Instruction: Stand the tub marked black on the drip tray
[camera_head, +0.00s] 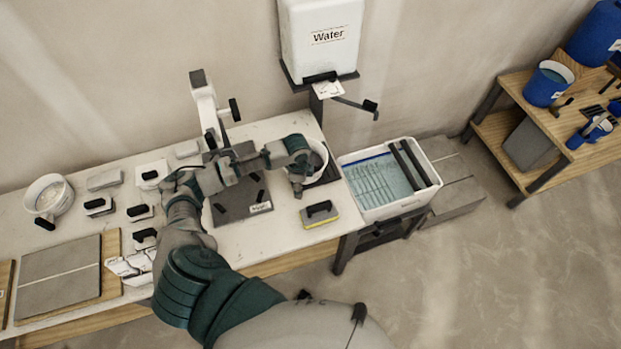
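A white tub (320,158) stands at the right end of the bench, on or just above a dark square tray (330,175) below the water dispenser. I cannot read a marking on it. My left gripper (297,178) is at the tub's left side, covering part of it; its fingers are too small and hidden to tell whether they are closed on the tub. A second white tub (48,194) with pale contents and a black handle stands at the far left of the bench. My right gripper is not in view.
The water dispenser (325,35) is on the wall above the tray. A yellow-edged float (320,214) lies in front. A white basin of water (385,180) stands to the right. A dark stand (240,200), several small blocks and tiles (60,275) occupy the bench.

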